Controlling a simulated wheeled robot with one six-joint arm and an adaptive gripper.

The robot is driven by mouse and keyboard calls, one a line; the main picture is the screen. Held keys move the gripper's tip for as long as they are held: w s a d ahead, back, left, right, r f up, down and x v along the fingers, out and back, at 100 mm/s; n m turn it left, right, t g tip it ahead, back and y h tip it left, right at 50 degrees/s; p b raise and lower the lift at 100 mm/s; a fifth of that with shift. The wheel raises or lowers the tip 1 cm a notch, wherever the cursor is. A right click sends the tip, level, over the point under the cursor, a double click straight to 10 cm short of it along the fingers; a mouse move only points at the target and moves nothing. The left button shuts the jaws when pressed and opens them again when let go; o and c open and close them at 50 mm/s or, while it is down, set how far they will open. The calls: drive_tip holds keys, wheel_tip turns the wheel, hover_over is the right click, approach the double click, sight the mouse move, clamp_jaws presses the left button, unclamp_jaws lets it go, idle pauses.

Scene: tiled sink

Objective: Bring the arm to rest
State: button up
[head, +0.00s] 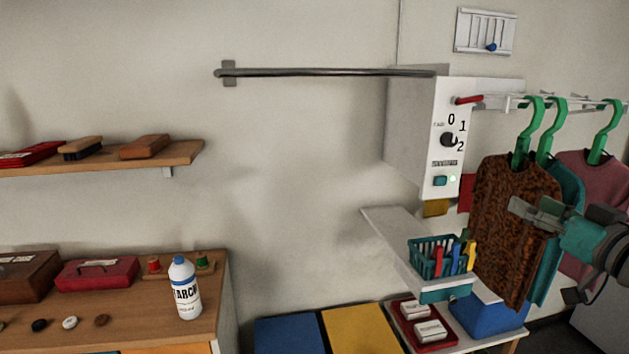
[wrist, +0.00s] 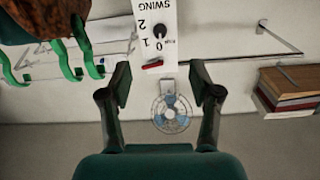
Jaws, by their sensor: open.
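My gripper (wrist: 160,85) is open and empty in the wrist view, its two dark fingers spread apart. In the head view my gripper (head: 522,214) shows at the right, in front of the brown patterned garment (head: 500,200) on the rail; whether it touches the cloth I cannot tell. The white control box (head: 437,135) with a dial and a red lever (head: 468,100) is above and left of it. In the wrist view, which is upside down, the box (wrist: 152,20) appears at the top and a small fan (wrist: 172,113) shows between the fingers.
Garments hang on green hangers (head: 552,130) at the right. A teal basket of pegs (head: 440,257) stands on a small shelf below. A starch bottle (head: 185,288) stands on the left counter. A metal bar (head: 320,72) runs along the wall. The wall's middle is clear.

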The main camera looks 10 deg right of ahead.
drive_tip(key=s+a+f+m+g+h, duration=0.1)
drive_tip(key=s+a+f+m, duration=0.3)
drive_tip(key=f, duration=0.8)
drive_tip(key=s+a+f+n+h, duration=0.1)
drive_tip(key=a+f, duration=0.5)
drive_tip(key=f, duration=0.5)
drive_tip(key=s+a+f+m+g+h, duration=0.1)
drive_tip(key=s+a+f+m, duration=0.3)
drive_tip(key=f, duration=0.8)
drive_tip(key=s+a+f+n, duration=0.2)
drive_tip(key=s+a+f, duration=0.2)
drive_tip(key=s, duration=0.2)
drive_tip(key=s+a+f+n, duration=0.2)
drive_tip(key=s+a+f, duration=0.1)
drive_tip(key=s, duration=0.4)
drive_tip(key=s+a+n+g+y, duration=0.1)
drive_tip(key=s+a, duration=0.4)
drive_tip(key=s, duration=1.2)
drive_tip(key=n+y, duration=0.1)
drive_tip(key=n, duration=0.1)
drive_tip(key=shift+s+r+n+y, duration=0.3)
drive_tip(key=shift+s, duration=0.05)
drive_tip(key=shift+a, duration=0.1)
